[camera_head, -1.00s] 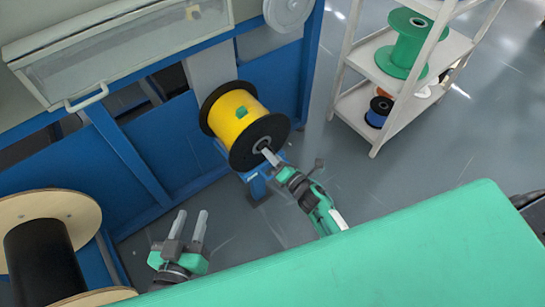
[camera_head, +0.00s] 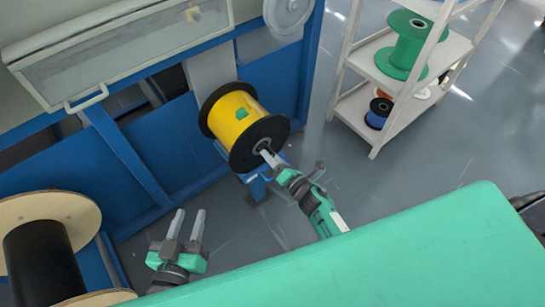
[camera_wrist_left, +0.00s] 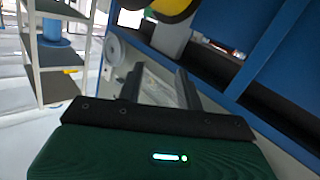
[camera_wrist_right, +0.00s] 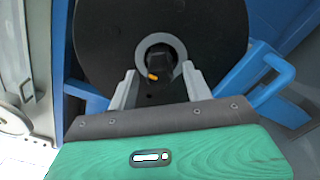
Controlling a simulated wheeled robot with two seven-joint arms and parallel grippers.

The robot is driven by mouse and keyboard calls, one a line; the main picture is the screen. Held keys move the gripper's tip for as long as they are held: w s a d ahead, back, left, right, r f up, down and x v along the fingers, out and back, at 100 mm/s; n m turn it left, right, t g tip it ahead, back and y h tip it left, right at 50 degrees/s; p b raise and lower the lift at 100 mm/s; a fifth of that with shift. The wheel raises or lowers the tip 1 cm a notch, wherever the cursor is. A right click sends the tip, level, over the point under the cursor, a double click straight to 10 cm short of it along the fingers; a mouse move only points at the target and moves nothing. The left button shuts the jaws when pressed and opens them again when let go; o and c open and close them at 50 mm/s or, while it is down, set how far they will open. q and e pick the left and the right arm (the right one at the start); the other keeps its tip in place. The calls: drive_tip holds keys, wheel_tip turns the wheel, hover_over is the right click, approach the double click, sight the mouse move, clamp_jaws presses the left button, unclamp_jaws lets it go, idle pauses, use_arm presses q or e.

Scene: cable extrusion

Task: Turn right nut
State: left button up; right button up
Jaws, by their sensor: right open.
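A yellow cable spool (camera_head: 231,118) with black flanges sits on a blue stand by the blue machine. In the right wrist view its black flange (camera_wrist_right: 105,45) fills the top. At the flange's middle is a grey ring (camera_wrist_right: 147,47) around a dark hub piece, probably the right nut (camera_wrist_right: 160,62), with a small orange mark. My right gripper (camera_wrist_right: 160,80) is open, one finger on each side of this piece; contact cannot be told. In the head view my right gripper (camera_head: 269,157) hides part of the hub. My left gripper (camera_head: 190,214) is open and empty, low and away from the spool.
A large wooden-flanged spool (camera_head: 45,207) with black cable stands at the lower left. A white shelf (camera_head: 352,110) with a green spool (camera_head: 409,45) and a blue spool (camera_head: 378,112) stands at the upper right. The floor between shelf and spool stand is clear.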

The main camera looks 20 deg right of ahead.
use_arm(q)
drive_tip(key=shift+s+d+f+g+p, duration=0.1)
drive_tip(key=shift+s+f+g+p, duration=0.15)
drive_tip(key=shift+s+f+g, duration=0.3)
drive_tip(key=shift+s+f+g+p, duration=0.2)
drive_tip(key=shift+f+g, duration=0.25)
drive_tip(key=shift+f, duration=0.25)
use_arm(e)
drive_tip(key=v, duration=1.3)
drive_tip(key=shift+s, duration=0.25)
use_arm(q)
drive_tip(key=shift+s+f, duration=0.1)
drive_tip(key=shift+s, duration=0.05)
